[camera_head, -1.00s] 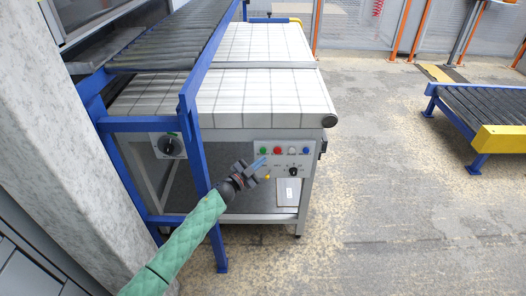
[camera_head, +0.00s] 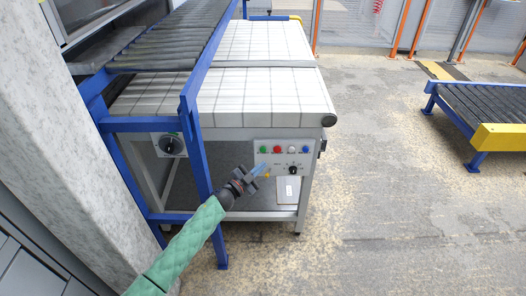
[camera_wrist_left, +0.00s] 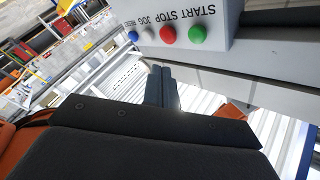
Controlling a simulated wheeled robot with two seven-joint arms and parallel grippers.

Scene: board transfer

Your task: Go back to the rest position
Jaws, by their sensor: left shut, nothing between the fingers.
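My left gripper (camera_head: 260,170) is in front of the control panel (camera_head: 283,158) on the conveyor's end. It is shut and empty, with its fingertips just below and left of the panel's button row. The arm behind it wears a green padded sleeve. In the left wrist view the shut fingers (camera_wrist_left: 158,88) point toward the panel's underside, with the green start button (camera_wrist_left: 197,34) and red stop button (camera_wrist_left: 168,35) above them. Whether the fingertips touch the panel cannot be told. My right gripper is not in view.
A white belt conveyor (camera_head: 262,95) stands ahead, with a blue frame post (camera_head: 203,165) close beside my left arm. A grey concrete pillar (camera_head: 75,130) is at the left. A roller conveyor (camera_head: 490,108) with a yellow end stands at the right. The floor (camera_head: 400,220) between is clear.

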